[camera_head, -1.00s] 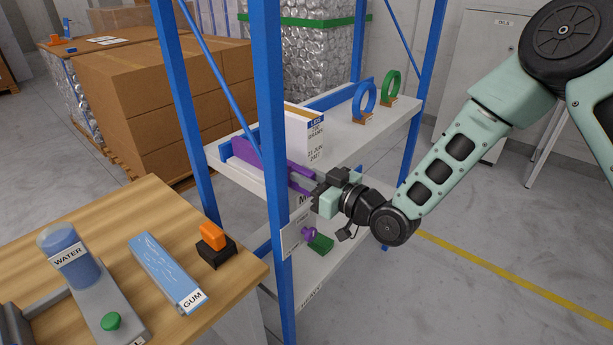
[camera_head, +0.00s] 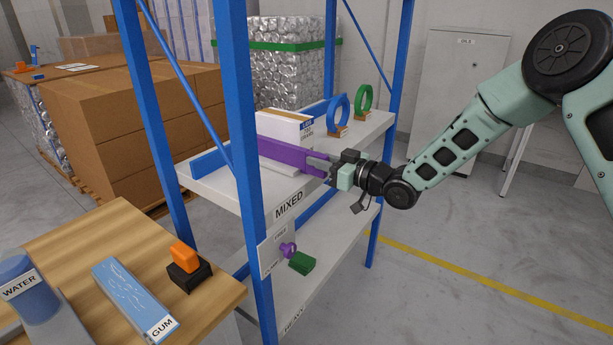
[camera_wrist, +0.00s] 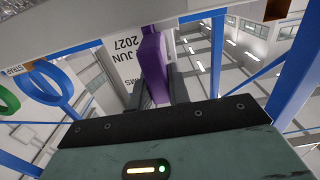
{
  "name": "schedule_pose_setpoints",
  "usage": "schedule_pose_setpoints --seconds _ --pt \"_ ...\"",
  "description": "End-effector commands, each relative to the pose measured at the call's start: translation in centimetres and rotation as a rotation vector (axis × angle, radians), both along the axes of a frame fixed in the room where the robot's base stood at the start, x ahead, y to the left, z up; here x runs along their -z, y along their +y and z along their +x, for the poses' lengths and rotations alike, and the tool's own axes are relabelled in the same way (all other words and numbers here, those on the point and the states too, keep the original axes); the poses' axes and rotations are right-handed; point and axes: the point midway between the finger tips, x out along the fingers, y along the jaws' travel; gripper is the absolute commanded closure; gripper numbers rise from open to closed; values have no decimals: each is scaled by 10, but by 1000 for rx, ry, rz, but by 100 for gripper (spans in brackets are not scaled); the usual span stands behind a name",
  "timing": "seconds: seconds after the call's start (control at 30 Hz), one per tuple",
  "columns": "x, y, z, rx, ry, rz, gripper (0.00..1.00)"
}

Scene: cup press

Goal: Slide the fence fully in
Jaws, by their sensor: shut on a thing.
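The purple fence (camera_head: 290,155) is a long flat bar on the shelf marked MIXED. It lies along the front of a white box (camera_head: 285,127) with printed labels, covering the box's lower part; I cannot tell whether they touch. My gripper (camera_head: 322,166) comes from the right and is shut on the fence's near right end. In the wrist view the fence (camera_wrist: 153,65) runs up between my two dark fingers, beside the box's dated face (camera_wrist: 122,62). The fence's far end and underside are hidden.
A blue upright (camera_head: 243,170) of the rack stands left of the fence. A blue bar (camera_head: 209,162) lies at the shelf's left end. Blue (camera_head: 338,113) and green (camera_head: 364,98) rings stand right of the box. A wooden table (camera_head: 110,240) is at lower left.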

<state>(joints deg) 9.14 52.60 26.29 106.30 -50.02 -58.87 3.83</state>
Motion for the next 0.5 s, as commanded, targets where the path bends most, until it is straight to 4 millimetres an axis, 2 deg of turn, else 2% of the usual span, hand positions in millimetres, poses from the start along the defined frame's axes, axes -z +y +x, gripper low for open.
schedule_pose_setpoints --seconds 0.13,0.5 --pt "0 -10 12 4 -1 0 100" --pt "-1 -13 16 7 -1 0 100"
